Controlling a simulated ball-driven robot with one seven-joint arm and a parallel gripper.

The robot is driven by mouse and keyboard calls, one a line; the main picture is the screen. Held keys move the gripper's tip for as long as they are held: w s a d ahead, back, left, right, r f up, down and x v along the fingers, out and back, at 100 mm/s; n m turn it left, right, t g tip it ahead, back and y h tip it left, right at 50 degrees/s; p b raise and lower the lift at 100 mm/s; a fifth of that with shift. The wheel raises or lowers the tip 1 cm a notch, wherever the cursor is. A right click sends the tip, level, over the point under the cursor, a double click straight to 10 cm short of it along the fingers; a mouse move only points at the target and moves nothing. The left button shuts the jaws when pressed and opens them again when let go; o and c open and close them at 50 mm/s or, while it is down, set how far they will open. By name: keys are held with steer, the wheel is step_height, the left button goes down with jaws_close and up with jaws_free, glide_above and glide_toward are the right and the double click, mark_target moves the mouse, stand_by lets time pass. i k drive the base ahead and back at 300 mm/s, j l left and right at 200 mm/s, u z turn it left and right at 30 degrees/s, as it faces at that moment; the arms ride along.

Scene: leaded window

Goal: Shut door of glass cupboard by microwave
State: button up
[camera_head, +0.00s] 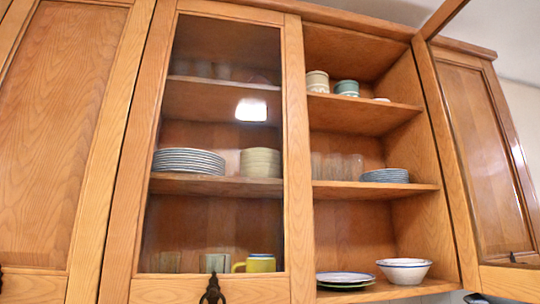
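The glass cupboard (298,150) fills the middle of the head view, seen from below. Its right-hand glass door (448,165) stands wide open, swung out toward me at the right; its wooden frame runs past the top and right picture edges. The right half of the cupboard is uncovered, with its shelves (350,188) bare to view. The left glass door (128,160) is shut, with a dark drop handle (212,291) at the bottom. My gripper is not in view. No microwave shows.
Behind the left glass are stacked plates (188,161), bowls and a yellow mug (257,263). The open half holds cups (346,88), plates (385,175) and a white bowl (404,270) near the shelf front. A wooden panel door (65,130) is shut at left.

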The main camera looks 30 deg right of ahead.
mark_target(519, 282)
steer(key=z, duration=0.4)
steer(key=l+z, duration=0.1)
steer(key=z, duration=0.75)
steer(key=l+z, duration=0.1)
steer(key=z, duration=0.7)
steer(key=i+l, duration=0.05)
